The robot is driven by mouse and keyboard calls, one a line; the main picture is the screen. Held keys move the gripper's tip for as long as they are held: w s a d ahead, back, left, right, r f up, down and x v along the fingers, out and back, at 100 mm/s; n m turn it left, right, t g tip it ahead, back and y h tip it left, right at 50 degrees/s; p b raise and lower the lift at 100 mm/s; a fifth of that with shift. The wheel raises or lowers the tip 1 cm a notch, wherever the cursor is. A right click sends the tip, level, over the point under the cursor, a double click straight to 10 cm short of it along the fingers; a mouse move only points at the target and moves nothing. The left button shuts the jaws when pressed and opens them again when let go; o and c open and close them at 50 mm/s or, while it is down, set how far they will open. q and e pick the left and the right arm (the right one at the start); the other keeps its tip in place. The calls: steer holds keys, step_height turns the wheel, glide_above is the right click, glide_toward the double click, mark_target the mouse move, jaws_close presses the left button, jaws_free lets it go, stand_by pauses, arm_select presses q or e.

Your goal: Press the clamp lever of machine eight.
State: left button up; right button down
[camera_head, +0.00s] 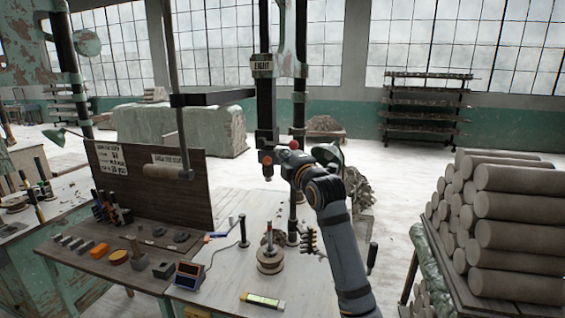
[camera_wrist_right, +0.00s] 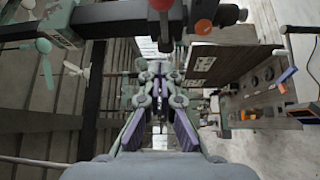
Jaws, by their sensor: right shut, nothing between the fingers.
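Machine eight carries an EIGHT plate (camera_head: 262,66) high on its green, worn frame. A red ball knob (camera_head: 293,144) shows just left of my right wrist, and a smaller red-tipped part (camera_head: 267,160) hangs at the foot of the black column. I cannot tell for certain which belongs to the clamp lever. In the right wrist view a red knob (camera_wrist_right: 207,28) is near the top, above and right of my fingers. My right gripper (camera_wrist_right: 158,70) is shut and empty, apart from the knob. In the head view it is mostly hidden behind my wrist. My left gripper is out of view.
A round wooden stack (camera_head: 270,262) stands on the pale bench below the column. A tool board (camera_head: 150,185) and wooden shelf with small tools lie left. Stacked clay cylinders (camera_head: 515,235) fill the right. A dark horizontal arm (camera_head: 212,98) juts left from the machine.

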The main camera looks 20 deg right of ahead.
steer(key=shift+s+a+r, duration=0.15)
steer(key=shift+s+r, duration=0.15)
steer(key=shift+s, duration=0.15)
steer(key=shift+s+a+r, duration=0.15)
steer(key=shift+s+r, duration=0.1)
steer(key=shift+s, duration=0.2)
steer(key=shift+d, duration=0.15)
